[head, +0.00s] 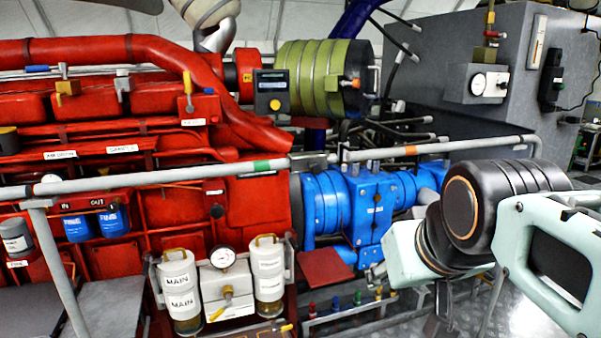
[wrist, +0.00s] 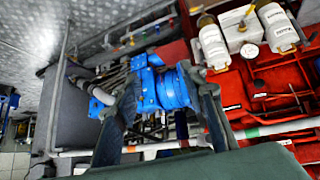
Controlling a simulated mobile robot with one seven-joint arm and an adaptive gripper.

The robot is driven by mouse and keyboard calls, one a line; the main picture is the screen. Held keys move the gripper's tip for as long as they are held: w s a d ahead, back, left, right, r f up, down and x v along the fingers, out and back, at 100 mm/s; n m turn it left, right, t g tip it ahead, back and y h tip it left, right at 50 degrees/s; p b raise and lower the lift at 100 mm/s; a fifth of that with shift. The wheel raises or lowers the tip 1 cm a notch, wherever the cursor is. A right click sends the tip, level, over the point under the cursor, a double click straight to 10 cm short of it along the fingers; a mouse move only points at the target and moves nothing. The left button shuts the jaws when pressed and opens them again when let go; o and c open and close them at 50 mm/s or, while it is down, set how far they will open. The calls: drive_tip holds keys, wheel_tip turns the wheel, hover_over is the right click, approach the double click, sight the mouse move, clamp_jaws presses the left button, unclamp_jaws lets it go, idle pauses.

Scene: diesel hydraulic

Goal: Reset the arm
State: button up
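My arm (head: 480,215) reaches in from the right in the head view, bent, with pale green links and a black joint. My gripper (wrist: 168,92) shows in the wrist view with its two dark fingers spread apart and nothing between them. Beyond the gap, at a distance, is the blue pump unit (wrist: 178,88), which also shows in the head view (head: 372,205).
A red engine (head: 130,110) fills the left. A grey rail (head: 440,146) crosses in front of the machinery. White MAIN filters (head: 181,290) with a gauge (head: 222,257) stand low at the front. A grey cabinet (head: 450,60) is at the back right.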

drive_tip(key=s+f+m+g, duration=0.1)
drive_tip(key=s+f+g, duration=0.1)
drive_tip(key=s+f, duration=0.5)
wheel_tip(320, 180, up, 21)
drive_tip(key=p, duration=2.2)
drive_tip(key=shift+s+a, duration=0.4)
drive_tip(key=shift+a, duration=0.05)
drive_tip(key=shift+o, duration=0.2)
drive_tip(key=shift+f, duration=0.1)
